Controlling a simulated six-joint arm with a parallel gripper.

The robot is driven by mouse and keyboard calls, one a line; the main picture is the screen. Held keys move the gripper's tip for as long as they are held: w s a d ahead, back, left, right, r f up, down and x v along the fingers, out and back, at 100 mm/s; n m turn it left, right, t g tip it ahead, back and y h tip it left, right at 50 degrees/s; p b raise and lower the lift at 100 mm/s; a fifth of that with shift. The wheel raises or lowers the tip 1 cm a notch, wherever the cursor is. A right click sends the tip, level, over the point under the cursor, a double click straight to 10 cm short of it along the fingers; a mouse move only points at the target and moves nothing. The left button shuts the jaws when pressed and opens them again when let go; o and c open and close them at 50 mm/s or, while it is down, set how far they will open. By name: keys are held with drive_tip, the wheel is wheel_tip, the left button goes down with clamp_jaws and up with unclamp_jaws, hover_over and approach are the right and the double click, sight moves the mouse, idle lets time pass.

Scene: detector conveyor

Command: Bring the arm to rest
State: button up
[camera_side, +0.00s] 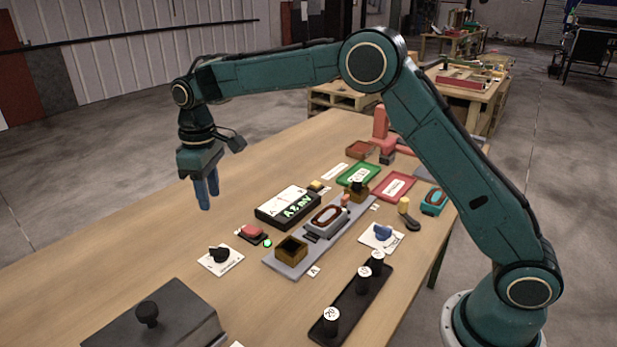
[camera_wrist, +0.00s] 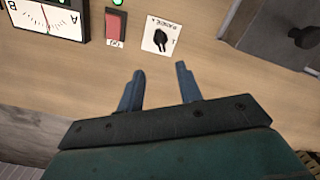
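My gripper (camera_side: 207,192) hangs from my raised arm above the left part of the wooden table (camera_side: 150,210), pointing down. Its blue fingers are apart with nothing between them, as the wrist view (camera_wrist: 158,85) also shows. It touches nothing that I can see.
A grey rail (camera_side: 330,237) carries an open brown box (camera_side: 291,250) and a grey device with an oval ring. A black strip (camera_side: 352,304) holds several dark cylinders. Green (camera_side: 375,180) and red (camera_side: 408,188) trays lie farther back. A dark lidded box (camera_side: 175,320) is in front.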

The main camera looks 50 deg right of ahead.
drive_tip(key=s+d+r+m+t, duration=0.15)
drive_tip(key=s+d+r, duration=0.25)
drive_tip(key=s+r, duration=0.4)
drive_tip(key=s+d+r+m+t, duration=0.15)
drive_tip(key=s+d+r, duration=0.3)
drive_tip(key=s, duration=0.45)
drive_tip(key=s+d+f+m+t, duration=0.1)
drive_tip(key=s+d, duration=0.1)
drive_tip(key=s, duration=0.8)
drive_tip(key=s+d+f+m+t, duration=0.1)
drive_tip(key=s+d+f, duration=0.1)
drive_tip(key=s, duration=0.8)
drive_tip(key=shift+f+m+t, duration=0.25)
drive_tip(key=shift+m+t, duration=0.05)
drive_tip(key=shift+m, duration=0.1)
